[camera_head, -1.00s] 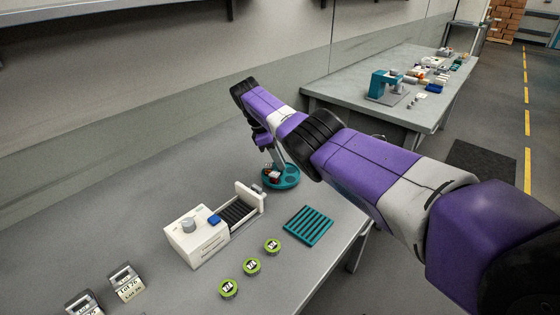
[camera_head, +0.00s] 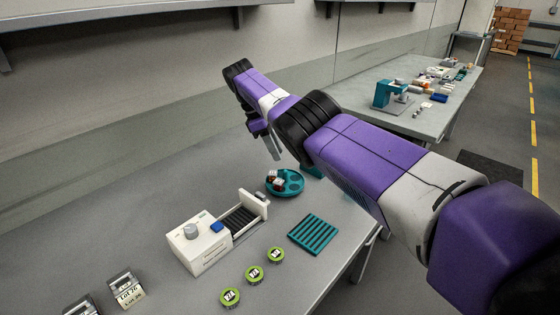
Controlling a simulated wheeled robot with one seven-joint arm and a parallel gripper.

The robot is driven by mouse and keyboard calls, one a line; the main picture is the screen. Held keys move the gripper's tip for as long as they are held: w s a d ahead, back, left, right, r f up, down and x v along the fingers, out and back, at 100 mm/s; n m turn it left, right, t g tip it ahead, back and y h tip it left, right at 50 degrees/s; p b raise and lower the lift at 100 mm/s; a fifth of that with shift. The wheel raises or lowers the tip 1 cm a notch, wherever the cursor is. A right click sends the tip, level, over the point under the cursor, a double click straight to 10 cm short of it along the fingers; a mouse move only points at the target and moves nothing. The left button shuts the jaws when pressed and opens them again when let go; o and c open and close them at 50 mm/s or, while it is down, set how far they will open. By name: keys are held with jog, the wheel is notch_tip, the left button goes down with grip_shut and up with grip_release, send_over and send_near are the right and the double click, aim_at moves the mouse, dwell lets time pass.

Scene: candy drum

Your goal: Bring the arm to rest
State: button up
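My purple, grey and black arm reaches from the lower right to the upper middle of the head view. My gripper (camera_head: 273,150) hangs at its far end, small and seen from the side, partly covered by the wrist. Whether its fingers are open or shut does not show. It is above and behind the round teal tray (camera_head: 296,189), apart from it in the picture. The tray has round pockets and holds a few small dark, red and white pieces (camera_head: 274,181) at its left side.
A white machine (camera_head: 199,248) with a dark slatted channel stands left of the tray. A second table (camera_head: 440,117) carries a teal device (camera_head: 389,93).

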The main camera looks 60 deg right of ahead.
jog(key=shift+w+r, duration=0.1)
jog(key=shift+r, duration=0.15)
dwell(0.4)
